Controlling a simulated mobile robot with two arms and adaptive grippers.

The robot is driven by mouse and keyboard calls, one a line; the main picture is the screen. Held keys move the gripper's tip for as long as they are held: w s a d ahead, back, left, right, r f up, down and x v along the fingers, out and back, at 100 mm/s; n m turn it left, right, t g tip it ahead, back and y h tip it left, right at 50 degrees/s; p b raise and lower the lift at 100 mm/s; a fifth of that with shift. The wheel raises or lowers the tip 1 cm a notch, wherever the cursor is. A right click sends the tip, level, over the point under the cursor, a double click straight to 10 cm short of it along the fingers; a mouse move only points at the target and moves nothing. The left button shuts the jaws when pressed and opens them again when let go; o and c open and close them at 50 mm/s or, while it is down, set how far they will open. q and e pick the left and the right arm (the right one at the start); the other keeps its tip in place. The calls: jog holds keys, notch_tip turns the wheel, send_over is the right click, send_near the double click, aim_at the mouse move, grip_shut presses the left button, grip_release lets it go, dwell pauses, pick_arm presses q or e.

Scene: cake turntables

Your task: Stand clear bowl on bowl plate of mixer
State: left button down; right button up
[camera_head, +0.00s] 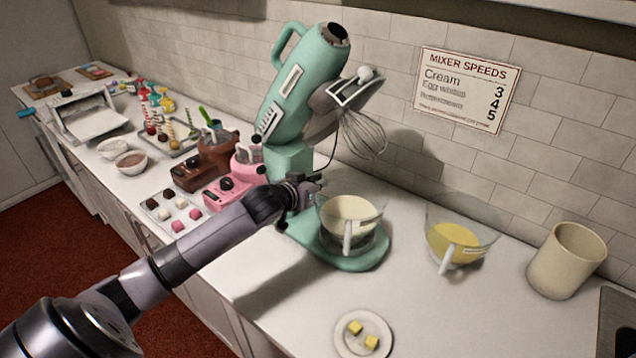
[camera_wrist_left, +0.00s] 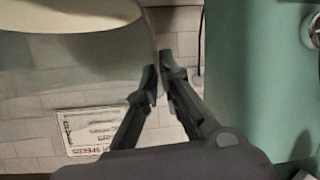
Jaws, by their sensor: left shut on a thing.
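The mint-green mixer (camera_head: 298,95) stands against the wall with its head tilted up and the whisk (camera_head: 362,135) raised. A clear bowl (camera_head: 350,222) with cream-coloured contents and a pale handle is upright over the mixer's green bowl plate (camera_head: 375,262). I cannot tell whether its base touches the plate. My left gripper (camera_head: 316,184) is at the bowl's left rim, beside the mixer column. In the left wrist view its fingers (camera_wrist_left: 161,72) are shut on the edge of the clear bowl (camera_wrist_left: 75,60). My right gripper is out of view.
A second clear bowl (camera_head: 455,240) with yellow contents and a beige canister (camera_head: 567,260) stand to the right. A small plate (camera_head: 363,345) with yellow cubes lies in front. Pink and brown machines and a sweets tray (camera_head: 160,210) stand left. The front counter is mostly clear.

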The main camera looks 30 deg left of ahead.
pick_arm(q)
jog(key=c, duration=1.7)
grip_release()
jog(key=shift+f, duration=0.1)
jog(key=shift+f, duration=0.1)
jog(key=v, duration=1.2)
